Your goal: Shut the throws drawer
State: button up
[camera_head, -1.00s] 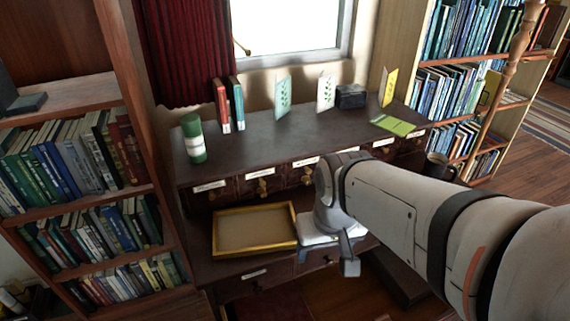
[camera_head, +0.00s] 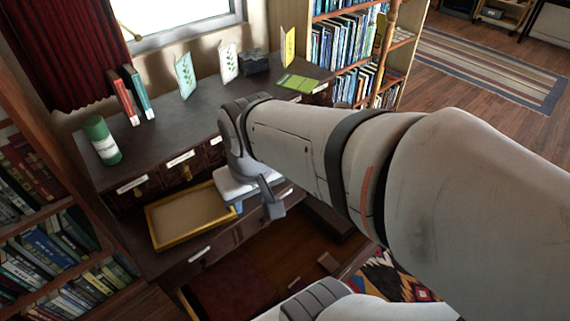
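A large low drawer stands pulled out below the desk, and I take it to be the throws drawer (camera_head: 300,262). Its wooden inside shows, with a dark red folded cloth (camera_head: 235,286) at its left end. No label on it is readable from here. My gripper (camera_head: 268,207) is at the desk's front edge, above and behind the open drawer. It appears apart from the drawer. My arm hides much of the desk front, and the finger opening does not show clearly.
Bookshelves stand left and right. A patterned rug (camera_head: 392,275) lies right of the open drawer.

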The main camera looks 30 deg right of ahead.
aim_at(252, 279)
jog(key=u, duration=0.05)
jog(key=k, duration=1.5)
jog(key=z, duration=0.6)
jog(key=i, duration=1)
jog(key=z, duration=0.5)
jog(key=k, duration=0.75)
jog(key=z, duration=0.25)
